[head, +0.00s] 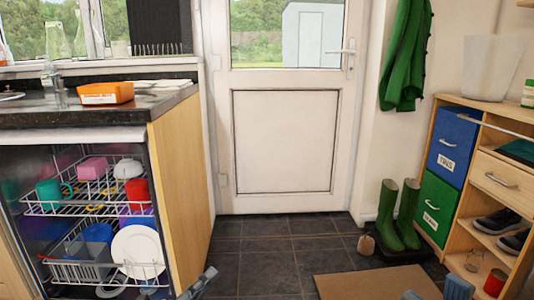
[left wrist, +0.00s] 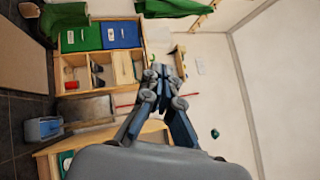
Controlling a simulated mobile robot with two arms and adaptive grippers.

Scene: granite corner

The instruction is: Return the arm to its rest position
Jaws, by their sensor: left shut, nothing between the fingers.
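My left gripper (head: 208,273) shows at the bottom edge of the head view, in front of the dishwasher's right side panel. Only its tip end shows there; the arm behind it is out of frame. In the left wrist view the left gripper (left wrist: 160,76) points away from the camera, its fingers together and empty. It touches nothing that I can see. My right gripper cannot be made out in either view.
An open dishwasher (head: 150,242) with loaded racks stands at left under the counter (head: 110,115). Green boots (head: 388,215), a doormat (head: 370,284) and a shelf unit (head: 467,205) are at right. A blue-grey object (head: 457,288) is cut off at the bottom. Dark floor (head: 270,265) lies clear between.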

